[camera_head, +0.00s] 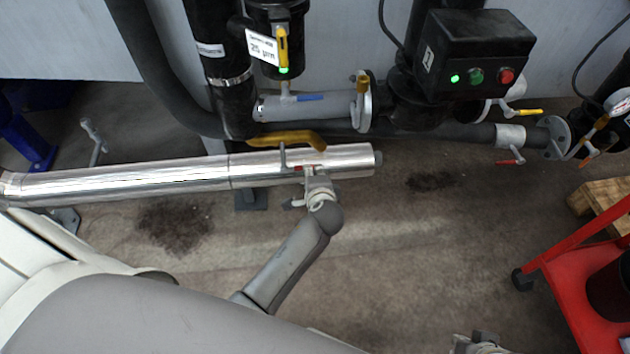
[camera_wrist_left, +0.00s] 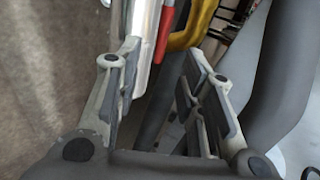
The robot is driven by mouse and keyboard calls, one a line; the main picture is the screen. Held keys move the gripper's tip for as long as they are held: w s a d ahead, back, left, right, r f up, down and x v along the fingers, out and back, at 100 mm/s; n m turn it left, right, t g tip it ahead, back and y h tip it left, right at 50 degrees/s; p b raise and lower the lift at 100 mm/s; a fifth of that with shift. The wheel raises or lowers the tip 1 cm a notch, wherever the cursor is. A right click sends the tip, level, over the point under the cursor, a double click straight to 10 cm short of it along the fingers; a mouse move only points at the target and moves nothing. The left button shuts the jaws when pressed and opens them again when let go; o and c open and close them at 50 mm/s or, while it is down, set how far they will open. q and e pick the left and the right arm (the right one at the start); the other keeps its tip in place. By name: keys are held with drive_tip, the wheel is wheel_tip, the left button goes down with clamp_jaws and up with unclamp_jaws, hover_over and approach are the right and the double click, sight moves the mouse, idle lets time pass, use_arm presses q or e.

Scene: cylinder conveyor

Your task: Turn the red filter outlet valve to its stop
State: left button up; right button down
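A red handle (camera_wrist_left: 165,30) shows in the left wrist view, beside a shiny metal pipe and a yellow lever. In the head view only a small red piece (camera_head: 298,168) shows at the front of the silver pipe, mostly hidden by my gripper. My left gripper (camera_head: 308,174) is at that spot. In the left wrist view its fingers (camera_wrist_left: 155,75) are apart, with the red handle ahead between them and no visible grip on it. Another red lever (camera_head: 510,160) hangs on the pipe at the right. My right gripper (camera_head: 482,342) is cut off at the bottom edge.
The silver pipe (camera_head: 130,182) runs across the left and middle. A yellow lever (camera_head: 288,138) lies just behind my left gripper. A black box with lit buttons (camera_head: 475,55) is at the back. A red cart (camera_head: 575,265) and wooden pallet (camera_head: 600,200) stand right. Floor between is clear.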

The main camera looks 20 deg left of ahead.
use_arm(q)
drive_tip(key=shift+v, duration=1.35)
